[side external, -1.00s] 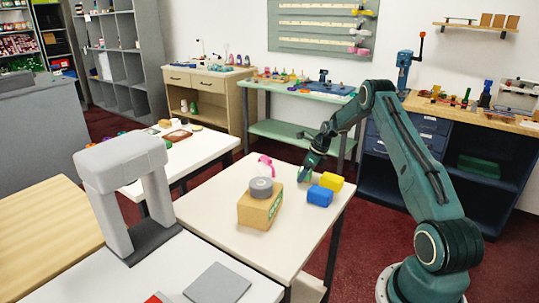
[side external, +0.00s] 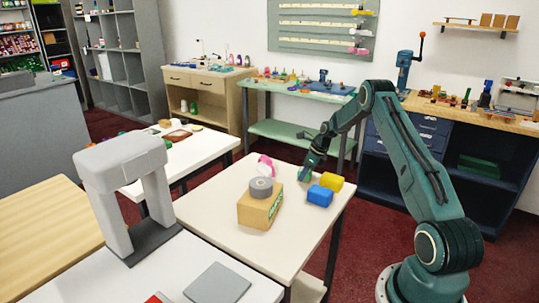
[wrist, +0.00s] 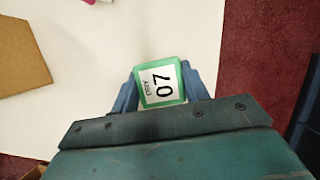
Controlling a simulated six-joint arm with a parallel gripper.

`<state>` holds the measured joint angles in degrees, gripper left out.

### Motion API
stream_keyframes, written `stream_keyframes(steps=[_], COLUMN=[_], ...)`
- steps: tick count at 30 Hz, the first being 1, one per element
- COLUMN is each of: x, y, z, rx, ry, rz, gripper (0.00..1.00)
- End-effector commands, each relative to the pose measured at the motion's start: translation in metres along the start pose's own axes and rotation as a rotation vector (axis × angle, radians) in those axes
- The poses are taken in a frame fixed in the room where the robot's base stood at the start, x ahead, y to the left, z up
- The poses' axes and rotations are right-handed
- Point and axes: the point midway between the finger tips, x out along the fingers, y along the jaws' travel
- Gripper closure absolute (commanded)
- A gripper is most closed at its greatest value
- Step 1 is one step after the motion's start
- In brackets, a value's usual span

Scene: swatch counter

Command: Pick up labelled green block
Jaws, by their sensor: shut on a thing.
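The green block (wrist: 160,84) sits between the two blue fingers of my gripper (wrist: 163,92) in the wrist view. My gripper is shut on the block, with a finger at each side. In the side view my gripper (side external: 306,174) is low over the white table (side external: 222,188), and the block shows only as a small green patch at its tip. I cannot tell whether the block touches the tabletop.
A blue block (side external: 320,196) and a yellow block (side external: 332,181) stand just right of my gripper. A cardboard box (side external: 258,211) with a grey tape roll (side external: 261,187) on top is to the left, with a pink item (side external: 266,162) behind it. The table's front part is clear.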

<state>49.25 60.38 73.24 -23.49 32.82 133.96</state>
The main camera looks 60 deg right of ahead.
Motion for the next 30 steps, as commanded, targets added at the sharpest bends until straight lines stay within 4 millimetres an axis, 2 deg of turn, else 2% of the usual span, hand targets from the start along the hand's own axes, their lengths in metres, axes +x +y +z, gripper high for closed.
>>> stream_keyframes(steps=[5, 11, 17, 30], x=[-0.004, -0.021, -0.05, -0.132], y=[0.0, -0.001, -0.001, -0.001], z=[0.002, 0.009, 0.021, 0.055], rx=[-0.001, -0.001, -0.002, -0.001], ry=[-0.001, -0.002, -0.003, -0.003], rz=[-0.001, -0.003, -0.003, -0.003], gripper=[0.77, 0.77, 0.77, 0.77])
